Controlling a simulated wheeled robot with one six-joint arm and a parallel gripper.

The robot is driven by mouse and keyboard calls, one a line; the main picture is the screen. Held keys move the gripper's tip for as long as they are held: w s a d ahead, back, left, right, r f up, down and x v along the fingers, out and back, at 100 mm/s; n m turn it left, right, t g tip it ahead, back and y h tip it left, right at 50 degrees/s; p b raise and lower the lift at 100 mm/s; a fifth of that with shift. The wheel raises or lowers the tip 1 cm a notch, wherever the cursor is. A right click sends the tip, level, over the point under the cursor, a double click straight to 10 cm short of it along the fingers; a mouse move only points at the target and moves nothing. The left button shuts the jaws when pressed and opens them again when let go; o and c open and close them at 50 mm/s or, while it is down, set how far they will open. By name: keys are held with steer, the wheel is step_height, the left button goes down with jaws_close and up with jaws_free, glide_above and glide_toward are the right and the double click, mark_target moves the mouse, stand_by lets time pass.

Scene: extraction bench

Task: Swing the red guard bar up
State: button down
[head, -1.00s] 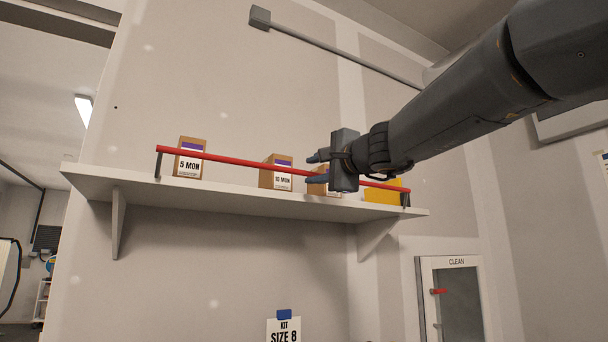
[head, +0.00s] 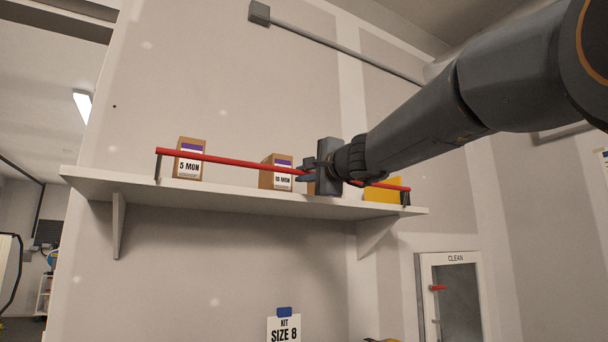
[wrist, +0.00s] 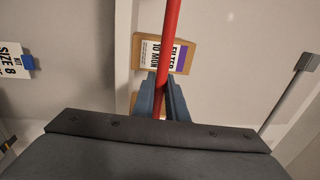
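The red guard bar (head: 225,159) runs level along the front of the wall shelf, in front of the boxes, with a dark arm at each end. My gripper (head: 303,171) is at the bar, right of its middle, with its two fingers close together on it. In the wrist view the red bar (wrist: 171,30) passes between the fingers of my gripper (wrist: 160,76), which look closed against both sides of it. My gripper hides part of the bar in the head view.
The shelf (head: 240,198) holds a 5 MON box (head: 188,160), a 10 MON box (head: 270,178) and a yellow item (head: 378,194). A grey rail (head: 340,50) is on the wall above. Below are a KIT SIZE 8 sign (head: 284,327) and a CLEAN cabinet (head: 455,300).

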steer(key=shift+w+a+r+g+p, duration=0.15)
steer(key=shift+r+g+p, duration=0.2)
steer(key=shift+p, duration=2.2)
steer(key=g+h+p, duration=0.1)
steer(key=p, duration=0.4)
steer(key=w+g+p, duration=0.1)
steer(key=p, duration=0.5)
steer(key=shift+a+r+h, duration=0.1)
steer(key=shift+a+h, duration=0.2)
steer(key=shift+h, duration=0.1)
steer(key=p, duration=0.3)
steer(key=shift+w+a, duration=0.1)
steer(key=shift+w, duration=0.05)
steer(key=shift+f, duration=0.2)
steer(key=c, duration=1.8)
jaws_free()
steer(key=shift+o, duration=0.2)
steer(key=b+v, duration=0.2)
steer(key=v, duration=0.5)
steer(key=shift+s+r+b, duration=0.2)
steer(key=shift+s+b, duration=0.1)
steer(key=shift+b, duration=0.1)
